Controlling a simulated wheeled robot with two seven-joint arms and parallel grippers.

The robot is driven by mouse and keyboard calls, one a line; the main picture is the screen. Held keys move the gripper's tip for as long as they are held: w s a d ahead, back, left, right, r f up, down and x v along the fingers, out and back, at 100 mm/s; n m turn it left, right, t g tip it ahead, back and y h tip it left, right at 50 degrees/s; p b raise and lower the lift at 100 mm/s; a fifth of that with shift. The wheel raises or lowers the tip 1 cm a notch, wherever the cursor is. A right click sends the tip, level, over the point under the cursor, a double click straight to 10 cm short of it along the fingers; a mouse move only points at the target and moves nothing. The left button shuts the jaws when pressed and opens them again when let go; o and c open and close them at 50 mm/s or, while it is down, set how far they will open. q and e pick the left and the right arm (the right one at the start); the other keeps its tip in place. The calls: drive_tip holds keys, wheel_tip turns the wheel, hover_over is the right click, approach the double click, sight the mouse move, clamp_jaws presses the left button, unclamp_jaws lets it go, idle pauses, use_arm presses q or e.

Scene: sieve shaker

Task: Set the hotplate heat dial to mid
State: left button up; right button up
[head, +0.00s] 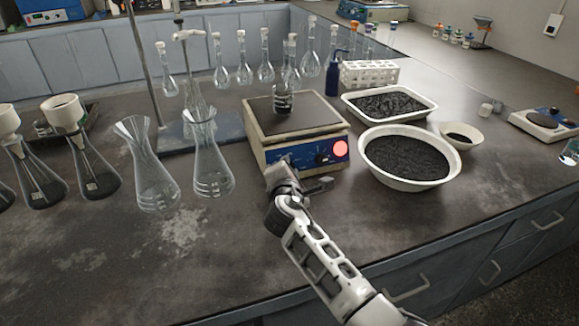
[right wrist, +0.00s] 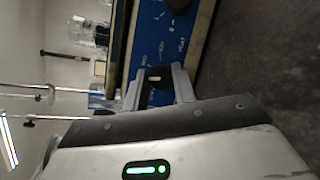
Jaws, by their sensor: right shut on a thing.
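The hotplate (head: 257,140) stands in the middle of the bench, with a blue front panel that carries dark dials and a lit red disc (head: 340,149). My right gripper (head: 284,163) is at the left part of this panel. In the right wrist view its two fingers stand either side of a dark dial (right wrist: 158,76), and it is shut on that dial. A second dial (head: 321,158) sits to the right on the panel and also shows in the right wrist view (right wrist: 178,4). The panel lettering is too small to read surely. My left gripper is out of view.
A flask with dark contents (head: 284,102) stands on the hotplate. A white bowl (head: 372,176) and a white tray (head: 431,104) of black grains are to the right. Glass flasks (head: 213,172) stand close on the left. The bench front is clear.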

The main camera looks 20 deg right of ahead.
drive_tip(key=m+g+p, duration=0.2)
drive_tip(key=m, duration=0.3)
drive_tip(key=shift+r+p, duration=0.1)
drive_tip(key=shift+p, duration=0.2)
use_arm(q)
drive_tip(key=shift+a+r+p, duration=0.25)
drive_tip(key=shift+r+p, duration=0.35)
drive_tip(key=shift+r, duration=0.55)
use_arm(e)
drive_tip(key=shift+m+g, duration=0.6)
drive_tip(key=shift+m, duration=0.6)
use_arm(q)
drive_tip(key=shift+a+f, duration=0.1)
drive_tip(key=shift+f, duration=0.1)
use_arm(e)
drive_tip(key=o, duration=0.9)
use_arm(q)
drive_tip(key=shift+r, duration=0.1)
use_arm(e)
drive_tip(key=shift+o, duration=0.5)
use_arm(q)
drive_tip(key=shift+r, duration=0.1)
